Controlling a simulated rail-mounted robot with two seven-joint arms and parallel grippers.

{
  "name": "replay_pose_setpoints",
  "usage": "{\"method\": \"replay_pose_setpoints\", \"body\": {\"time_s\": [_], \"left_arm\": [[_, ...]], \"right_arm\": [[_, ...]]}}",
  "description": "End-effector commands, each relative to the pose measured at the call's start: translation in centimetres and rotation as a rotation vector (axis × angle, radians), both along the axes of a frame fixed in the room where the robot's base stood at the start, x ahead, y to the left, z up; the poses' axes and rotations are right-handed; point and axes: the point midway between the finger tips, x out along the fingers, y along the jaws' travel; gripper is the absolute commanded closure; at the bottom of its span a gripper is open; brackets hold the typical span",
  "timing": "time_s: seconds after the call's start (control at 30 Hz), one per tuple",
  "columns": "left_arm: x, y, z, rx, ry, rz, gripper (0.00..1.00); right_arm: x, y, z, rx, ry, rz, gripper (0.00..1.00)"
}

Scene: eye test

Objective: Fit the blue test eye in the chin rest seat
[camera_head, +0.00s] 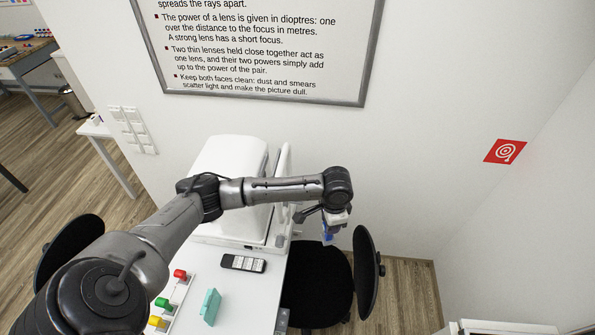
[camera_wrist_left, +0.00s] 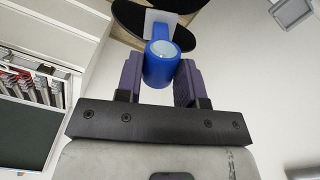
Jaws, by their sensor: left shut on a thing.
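The blue test eye (camera_head: 327,236) is at the end of my left arm in the head view, small and partly covered by the gripper. In the left wrist view the test eye (camera_wrist_left: 158,70) is a blue cylinder with a pale round face, held between two dark purple fingers. My left gripper (camera_head: 332,223) is shut on it, in the air to the right of the white table instrument (camera_head: 231,158), over the black chair. An upright white frame (camera_head: 284,160) stands at the instrument's right side; I cannot tell where its chin rest seat is. My right gripper is not in view.
On the white table (camera_head: 245,305) are a black keypad (camera_head: 243,263), a teal block (camera_head: 210,307) and a rack with red, green and yellow knobs (camera_head: 163,302). A black chair (camera_head: 316,285) stands right of the table. A wall with a poster (camera_head: 262,45) is behind.

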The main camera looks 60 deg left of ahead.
Motion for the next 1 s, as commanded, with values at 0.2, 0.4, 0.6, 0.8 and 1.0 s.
{"method": "replay_pose_setpoints", "body": {"time_s": [0.2, 0.4, 0.6, 0.8, 1.0], "left_arm": [[3.7, 11.2, -1.2, 0.003, -0.002, -0.147, 0.80], [4.5, 19.0, -1.2, 0.002, -0.002, -0.259, 0.80], [4.3, 23.3, -1.1, 0.001, -0.003, -0.327, 0.80], [4.1, 24.7, -1.1, 0.001, -0.002, -0.353, 0.80], [4.0, 24.7, -1.5, 0.002, -0.001, -0.356, 0.80]], "right_arm": [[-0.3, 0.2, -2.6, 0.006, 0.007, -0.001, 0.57], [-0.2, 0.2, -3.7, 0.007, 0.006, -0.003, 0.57], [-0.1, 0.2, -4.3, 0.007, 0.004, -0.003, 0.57], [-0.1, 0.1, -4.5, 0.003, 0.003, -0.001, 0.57], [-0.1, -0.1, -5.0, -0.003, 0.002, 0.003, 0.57]]}}
